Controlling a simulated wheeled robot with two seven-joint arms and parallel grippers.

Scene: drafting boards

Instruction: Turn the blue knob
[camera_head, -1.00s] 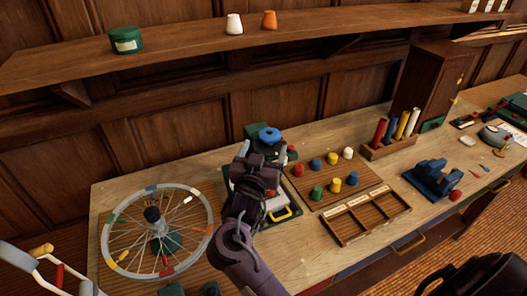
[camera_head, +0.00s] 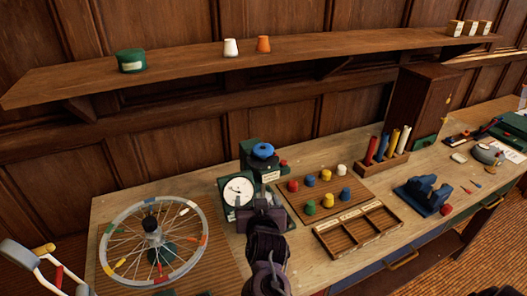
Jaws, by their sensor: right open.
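The blue knob (camera_head: 263,151) sits on top of a dark green device on the bench, left of the peg board. A white round dial gauge (camera_head: 237,191) with a needle stands on a green block just left of my right gripper. My right gripper (camera_head: 263,193) is open and in front of the device, nearer to me and below the knob in the picture. It is apart from the knob and hides the lower front of the device. Its fingertips are dark and hard to make out. My left gripper is not in view.
A spoked wheel (camera_head: 152,241) lies to the left. A peg board (camera_head: 295,187) with coloured pegs and a wooden compartment tray (camera_head: 341,239) lie to the right. A dark blue block (camera_head: 421,193) and a rack of coloured tubes stand farther right. A shelf (camera_head: 190,66) runs above.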

